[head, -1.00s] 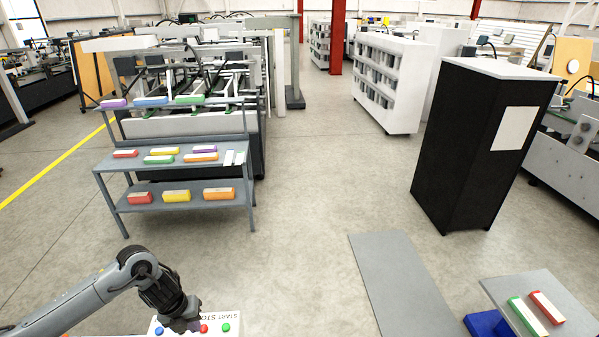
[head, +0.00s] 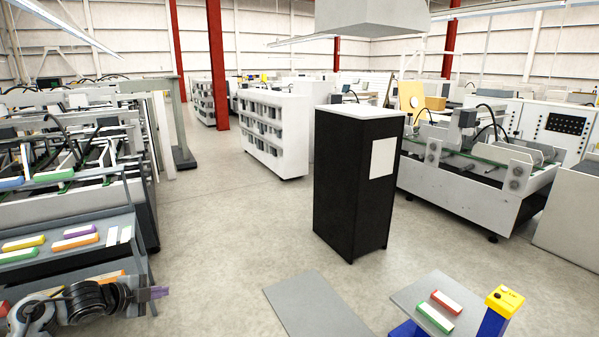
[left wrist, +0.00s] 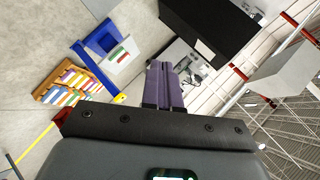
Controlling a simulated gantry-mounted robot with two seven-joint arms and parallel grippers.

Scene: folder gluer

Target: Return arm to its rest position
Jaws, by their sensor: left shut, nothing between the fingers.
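My left arm comes in at the lower left of the head view. Its gripper (head: 158,292) is shut and empty, with its purple fingers pointing right, in front of the grey shelf rack. In the left wrist view the purple fingers (left wrist: 164,86) are together with nothing between them, and floor and machines show beyond. My right gripper is in neither view.
A grey rack (head: 95,258) with coloured boxes stands behind my left arm. A black cabinet (head: 340,190) stands mid-floor. A grey table (head: 405,300) holds a red and a green box, beside a yellow-topped blue post (head: 497,312). Open floor lies between rack and cabinet.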

